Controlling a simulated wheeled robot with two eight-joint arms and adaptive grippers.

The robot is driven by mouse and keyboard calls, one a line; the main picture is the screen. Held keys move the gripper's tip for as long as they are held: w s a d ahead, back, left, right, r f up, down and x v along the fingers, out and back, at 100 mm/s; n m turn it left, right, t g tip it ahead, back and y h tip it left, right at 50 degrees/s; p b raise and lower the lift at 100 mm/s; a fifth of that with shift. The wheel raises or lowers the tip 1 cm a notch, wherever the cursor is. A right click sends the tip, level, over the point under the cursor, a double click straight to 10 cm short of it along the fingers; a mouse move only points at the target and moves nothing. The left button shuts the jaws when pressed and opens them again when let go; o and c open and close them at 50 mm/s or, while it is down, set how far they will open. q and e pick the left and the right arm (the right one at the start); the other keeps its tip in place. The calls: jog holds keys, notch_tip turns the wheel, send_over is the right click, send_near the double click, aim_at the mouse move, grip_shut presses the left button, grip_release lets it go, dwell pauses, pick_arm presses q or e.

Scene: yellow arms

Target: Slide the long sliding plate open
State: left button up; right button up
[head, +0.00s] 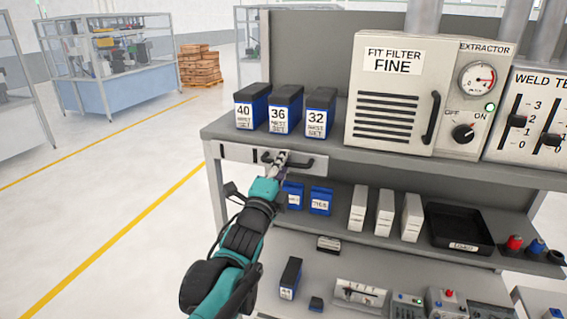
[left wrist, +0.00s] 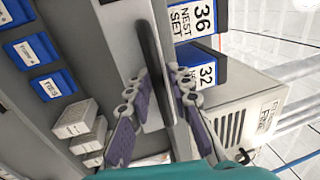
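A long, shallow light-grey front panel (head: 238,153) with a black bar handle (head: 310,163) sits under the bench's top shelf, near its left end. I take it for the sliding plate; it looks flush with the shelf edge. My left gripper (head: 277,159) is at this handle in the head view and hides part of it. In the left wrist view, the dark handle (left wrist: 150,45) lies between the two fingers of my left gripper (left wrist: 159,75), which stand apart on either side with small gaps visible. My right gripper is in neither view.
Blue-and-black boxes labelled 40, 36 and 32 (head: 317,112) and the extractor unit (head: 392,92) stand on the shelf above. Small blue bins (head: 320,201), white boxes (head: 385,212) and a black tray (head: 460,229) sit on the shelf below.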

pick_arm(q)
jog(key=shift+s, duration=0.1)
jog(key=v, duration=1.2)
jog(key=a+f+n+g+y+b, duration=0.1)
jog(key=a+f+n+b, duration=0.15)
jog(key=f, duration=0.35)
jog(key=s+a+f+n+g+y+b, duration=0.1)
jog(key=a+f+n+y+b, duration=0.1)
jog(key=f+b, duration=0.25)
jog(key=a+f+n+g+y+b, duration=0.1)
jog(key=a+f+n+b, duration=0.15)
jog(key=f, duration=0.45)
jog(key=s+a+f+n+g+b, duration=0.2)
jog(key=s+f+n+b, duration=0.3)
jog(key=f, duration=0.7)
jog(key=s+a+f+n+g+y+b, duration=0.1)
jog(key=s+f+n+g+b, duration=0.3)
jog(key=f, duration=0.9)
jog(key=s+a+f+n+g+y+b, duration=0.1)
jog(key=s+a+f+n+g+b, duration=0.2)
jog(key=s+f+b, duration=0.4)
notch_tip(320, 180, down, 6)
jog(key=a+n+b, duration=0.1)
jog(key=n+b, duration=0.1)
jog(key=b, duration=0.1)
jog(key=shift+f+n, duration=0.2)
jog(key=shift+n, duration=0.1)
